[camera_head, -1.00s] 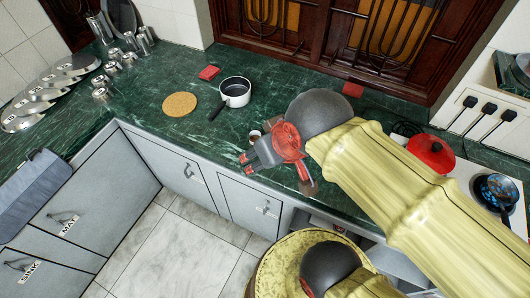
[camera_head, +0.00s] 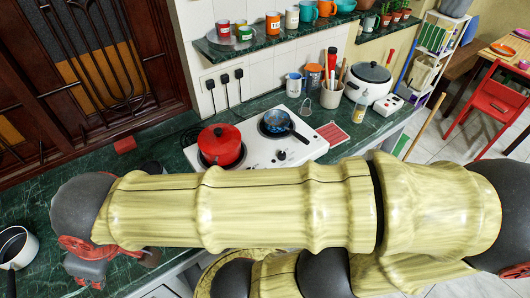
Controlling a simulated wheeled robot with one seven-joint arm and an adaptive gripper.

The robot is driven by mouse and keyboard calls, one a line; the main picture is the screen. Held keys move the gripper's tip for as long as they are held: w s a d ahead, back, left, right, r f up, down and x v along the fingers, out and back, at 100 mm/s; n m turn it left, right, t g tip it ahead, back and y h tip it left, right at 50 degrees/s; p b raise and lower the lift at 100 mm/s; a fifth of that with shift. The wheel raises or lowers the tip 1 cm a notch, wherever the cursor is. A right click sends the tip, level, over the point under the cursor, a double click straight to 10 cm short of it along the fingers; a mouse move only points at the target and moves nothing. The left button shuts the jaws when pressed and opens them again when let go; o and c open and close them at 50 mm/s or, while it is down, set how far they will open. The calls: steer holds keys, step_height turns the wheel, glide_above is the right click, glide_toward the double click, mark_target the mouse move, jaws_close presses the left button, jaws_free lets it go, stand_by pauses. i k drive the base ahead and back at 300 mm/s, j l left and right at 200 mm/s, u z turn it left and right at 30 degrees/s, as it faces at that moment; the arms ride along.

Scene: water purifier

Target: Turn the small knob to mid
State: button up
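A white two-burner stove (camera_head: 262,154) stands on the counter at the picture's middle. A dark knob (camera_head: 281,155) shows on its front part; its setting is too small to read. Other knobs are hidden or too small to make out, so I cannot tell which is the small one. My gripper (camera_head: 85,272) is at the lower left by the picture's edge, well left of the stove and apart from it. Its fingers are not clear enough to show whether they are open. My yellow arm crosses in front of the stove and hides the counter's front.
A red pot (camera_head: 221,146) is on the left burner and a blue-patterned pan (camera_head: 277,124) on the right one. A rice cooker (camera_head: 369,80) and utensil holder (camera_head: 331,95) stand farther right. A cup shelf (camera_head: 262,42) hangs above. A white saucepan (camera_head: 15,248) is at far left.

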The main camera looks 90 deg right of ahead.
mark_target(282, 155)
steer(key=z, duration=2.85)
